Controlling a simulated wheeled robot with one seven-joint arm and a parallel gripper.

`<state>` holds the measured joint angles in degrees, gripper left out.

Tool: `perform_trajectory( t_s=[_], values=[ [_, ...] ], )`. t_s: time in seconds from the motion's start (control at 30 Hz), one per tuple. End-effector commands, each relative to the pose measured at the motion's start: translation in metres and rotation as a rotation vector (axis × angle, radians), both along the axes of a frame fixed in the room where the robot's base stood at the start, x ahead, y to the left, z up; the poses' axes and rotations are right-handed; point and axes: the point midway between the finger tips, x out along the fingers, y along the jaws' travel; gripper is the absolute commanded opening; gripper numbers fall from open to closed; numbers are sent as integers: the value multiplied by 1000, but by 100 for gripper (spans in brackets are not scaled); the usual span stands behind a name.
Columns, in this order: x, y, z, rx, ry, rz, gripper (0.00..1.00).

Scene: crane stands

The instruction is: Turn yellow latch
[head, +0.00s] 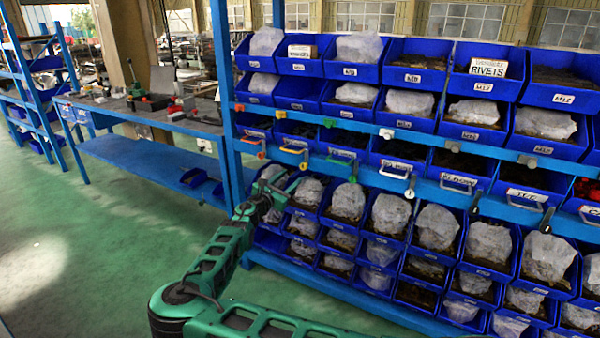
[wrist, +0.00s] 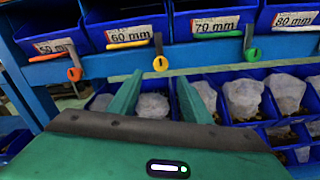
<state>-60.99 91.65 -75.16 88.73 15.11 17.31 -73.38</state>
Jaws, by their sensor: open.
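The yellow latch (wrist: 160,63) hangs below a blue bin labelled 60 mm, with a dark stem above its round yellow end and an orange handle (wrist: 128,43) beside it. In the head view the yellow latch (head: 303,165) is small, on the blue rail. My gripper (wrist: 159,76) is open and empty. Its two green fingers point up towards the latch, one on each side of it in the wrist view, with the latch just past the tips. I cannot tell the exact gap. In the head view my gripper (head: 292,183) is small, partly merged with the bins behind it.
A red-orange latch (wrist: 75,73) is to the left and a green latch (wrist: 250,55) to the right. Blue bins with bagged parts (wrist: 152,105) sit below the rail. A blue post (head: 226,90) stands left of the latches. Green floor (head: 80,240) is open at left.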

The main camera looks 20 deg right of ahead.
Motion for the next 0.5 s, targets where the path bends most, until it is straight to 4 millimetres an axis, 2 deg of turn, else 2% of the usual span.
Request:
perform_trajectory(
  t_s=[0.3,0.5],
  values=[
    [39,-42,0,1,0,-3,44],
    [58,-60,-1,2,1,-3,44]
  ],
)
